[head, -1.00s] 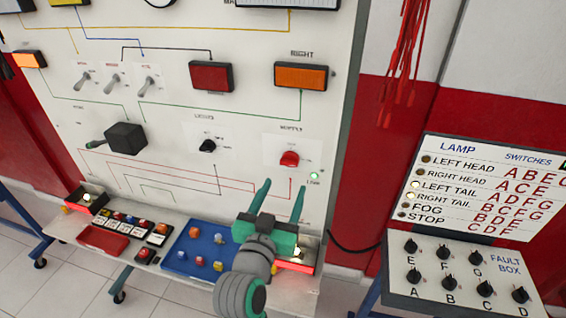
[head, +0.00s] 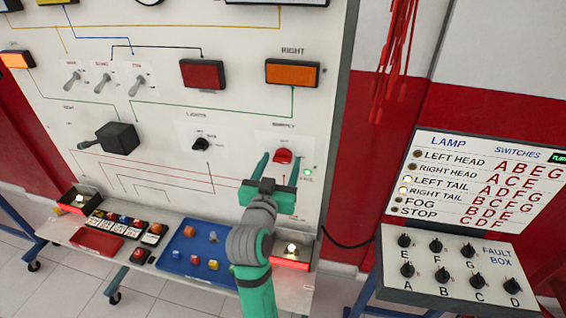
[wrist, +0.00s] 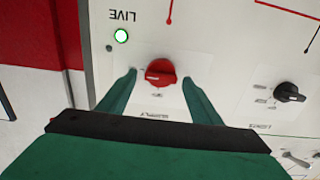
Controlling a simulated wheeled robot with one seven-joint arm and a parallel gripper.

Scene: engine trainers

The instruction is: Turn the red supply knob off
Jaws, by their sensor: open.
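The red supply knob (head: 283,156) is on the lower right of the white trainer panel (head: 235,110). It also shows in the wrist view (wrist: 160,73), with its grip bar lying roughly across that picture. My gripper (head: 279,163) is open, with one green finger on each side of the knob. In the wrist view the fingers (wrist: 158,80) show a gap to the knob on both sides. The green LIVE lamp (wrist: 121,36) beside the knob is lit, and it also shows in the head view (head: 308,172).
A black lights knob (head: 201,144) is left of the red knob. A shelf below holds a blue tray (head: 180,262) of small bulbs and a lit lamp box (head: 291,262). A fault box (head: 450,270) with several black knobs stands at right. Red leads (head: 400,60) hang nearby.

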